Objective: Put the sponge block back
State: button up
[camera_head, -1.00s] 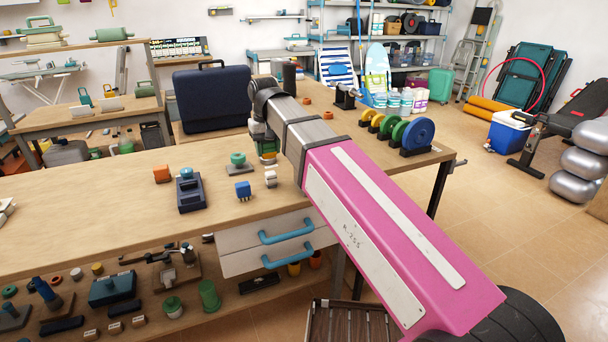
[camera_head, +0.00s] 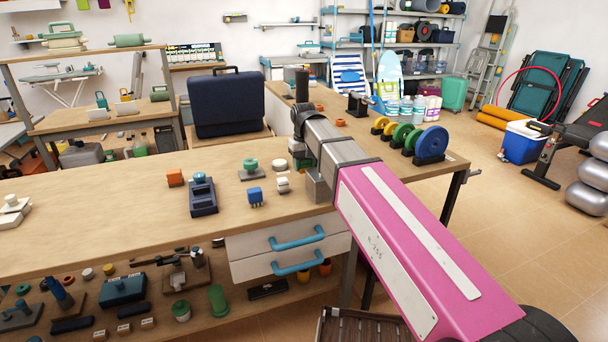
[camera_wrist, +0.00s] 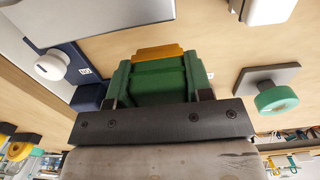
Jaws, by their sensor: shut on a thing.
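My gripper (camera_wrist: 160,98) is shut on the sponge block (camera_wrist: 155,78), a stepped green block with a yellow-orange strip at its far end. The fingers grip its two sides in the wrist view. In the head view the gripper is over the wooden bench (camera_head: 110,225), right of the green knob, and mostly hidden behind my arm. A little of the green sponge block (camera_head: 300,164) shows there. I cannot tell how high it is above the bench.
A dark case (camera_head: 228,103) is behind. The bench's left part is mostly clear.

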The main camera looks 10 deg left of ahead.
aim_at(304, 181)
jog(key=shift+f, duration=1.9)
jog(key=o, duration=0.9)
jog(key=shift+f, duration=0.15)
notch_tip(304, 181, up, 12)
jog(key=shift+r, duration=0.2)
